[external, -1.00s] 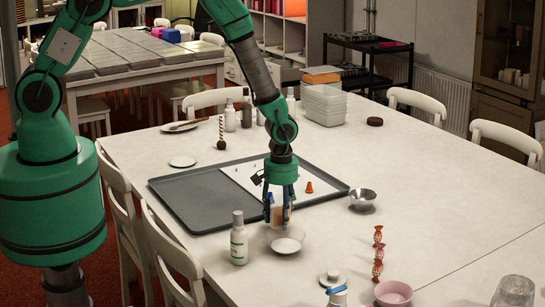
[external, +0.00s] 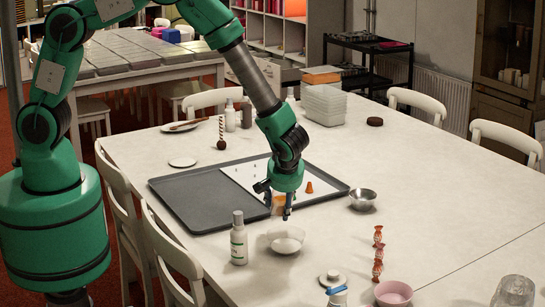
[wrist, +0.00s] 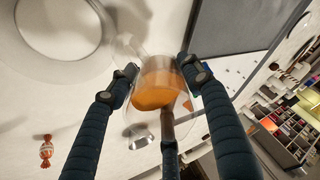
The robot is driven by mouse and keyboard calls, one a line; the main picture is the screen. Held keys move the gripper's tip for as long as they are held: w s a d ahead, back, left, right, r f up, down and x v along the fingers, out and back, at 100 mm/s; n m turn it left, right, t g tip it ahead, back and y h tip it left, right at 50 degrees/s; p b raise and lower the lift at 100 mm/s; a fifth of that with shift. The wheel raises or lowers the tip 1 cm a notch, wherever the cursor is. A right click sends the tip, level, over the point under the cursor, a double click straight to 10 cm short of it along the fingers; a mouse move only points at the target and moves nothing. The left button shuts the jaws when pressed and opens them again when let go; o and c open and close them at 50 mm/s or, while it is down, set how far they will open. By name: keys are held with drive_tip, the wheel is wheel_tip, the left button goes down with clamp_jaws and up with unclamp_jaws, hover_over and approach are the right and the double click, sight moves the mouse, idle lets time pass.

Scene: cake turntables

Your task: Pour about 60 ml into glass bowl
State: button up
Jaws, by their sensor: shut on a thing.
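My gripper (external: 275,205) is shut on a clear glass container (wrist: 166,112) with orange liquid (wrist: 158,84) in it. The container is tilted, and the fingers stand on both sides of it in the wrist view. In the external view the hand hides most of it; a patch of orange shows between the fingers. The glass bowl (external: 287,243) stands on the table just below and in front of my gripper. It also shows at the upper left of the wrist view (wrist: 62,48). I cannot tell whether liquid is leaving the container or is in the bowl.
A white bottle (external: 238,243) stands close left of the bowl. A grey tray (external: 190,212) lies behind, with an orange cone (external: 309,187). A metal bowl (external: 362,199) is to the right. Candies (external: 378,255) and a pink bowl (external: 393,293) stand at front right.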

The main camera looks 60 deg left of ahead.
drive_tip(key=shift+s+d+r+t+y+p, duration=0.1)
drive_tip(key=shift+d+r+t+y+p, duration=0.2)
drive_tip(key=shift+r, duration=0.2)
drive_tip(key=shift+s+d+r+t+y+p, duration=0.1)
drive_tip(key=shift+d+r+y+p, duration=0.05)
drive_tip(key=shift+d+r+y, duration=0.3)
drive_tip(key=shift+a+f+y, duration=0.15)
drive_tip(key=shift+a+y, duration=0.05)
drive_tip(key=shift+y, duration=0.35)
drive_tip(key=shift+r+t+y+p, duration=0.25)
drive_tip(key=shift+t+y+p, duration=0.1)
drive_tip(key=shift+t+y, duration=0.25)
drive_tip(key=shift+r+y, duration=0.1)
drive_tip(key=shift+y, duration=0.2)
drive_tip(key=shift+f+y+b, duration=0.4)
drive_tip(key=shift+b, duration=0.7)
drive_tip(key=shift+r+t, duration=0.2)
drive_tip(key=shift+t, duration=0.1)
drive_tip(key=shift+s+d+f+y+b, duration=0.3)
drive_tip(key=shift+y+b, duration=0.1)
drive_tip(key=shift+b, duration=0.7)
drive_tip(key=shift+s+d+r+t+y+b, duration=0.1)
drive_tip(key=shift+r+t+y+b, duration=0.55)
drive_tip(key=shift+b, duration=1)
